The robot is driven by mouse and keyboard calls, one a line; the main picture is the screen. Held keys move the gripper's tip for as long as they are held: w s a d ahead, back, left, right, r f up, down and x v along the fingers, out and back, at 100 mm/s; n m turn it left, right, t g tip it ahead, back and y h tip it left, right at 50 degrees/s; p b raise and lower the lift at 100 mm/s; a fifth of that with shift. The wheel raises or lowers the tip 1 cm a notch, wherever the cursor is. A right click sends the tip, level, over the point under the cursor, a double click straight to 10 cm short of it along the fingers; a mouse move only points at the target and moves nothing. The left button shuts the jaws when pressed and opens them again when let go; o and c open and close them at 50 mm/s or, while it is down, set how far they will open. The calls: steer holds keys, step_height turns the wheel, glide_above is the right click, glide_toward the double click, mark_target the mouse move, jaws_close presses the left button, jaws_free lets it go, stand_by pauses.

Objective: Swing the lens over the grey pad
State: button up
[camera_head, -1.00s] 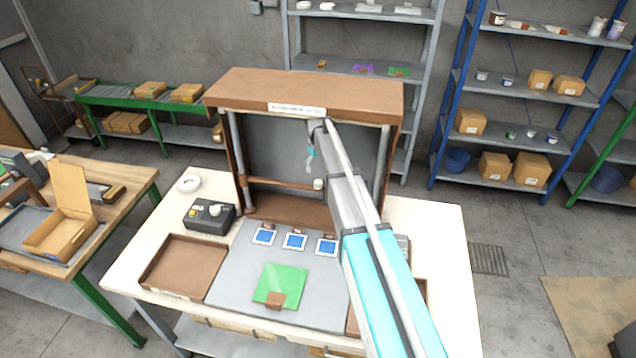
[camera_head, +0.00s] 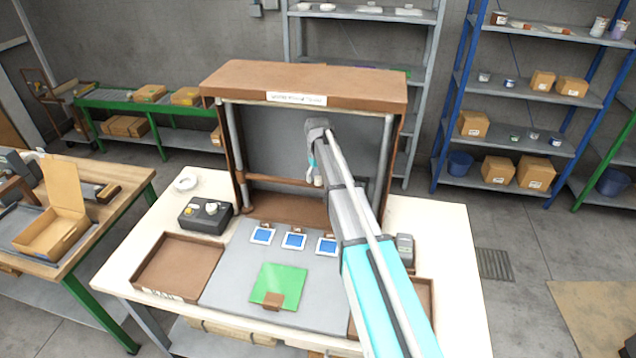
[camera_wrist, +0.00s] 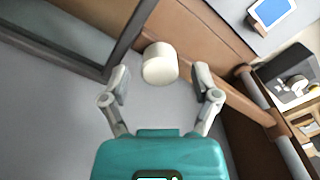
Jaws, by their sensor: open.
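A brown booth (camera_head: 300,82) stands at the back of the table. A brown horizontal bar (camera_head: 272,180) crosses its opening from the left post, with a cream knob (camera_head: 318,181) near its right end. No part is clearly recognisable as a lens. The grey pad (camera_head: 325,288) lies flat in front of the booth. My gripper (camera_head: 314,170) is at the booth opening, by the knob. In the wrist view my gripper (camera_wrist: 161,80) is open, and the cream knob (camera_wrist: 160,62) shows just beyond and between its fingertips. I cannot tell whether they touch.
Several blue tiles (camera_head: 294,242) and a green plate (camera_head: 278,285) lie on the pad. A brown tray (camera_head: 178,263) lies left of the pad. The booth's right post (camera_head: 385,160) stands beside my arm.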

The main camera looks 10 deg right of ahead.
steer(key=shift+f, duration=0.35)
jaws_close()
stand_by(0.4)
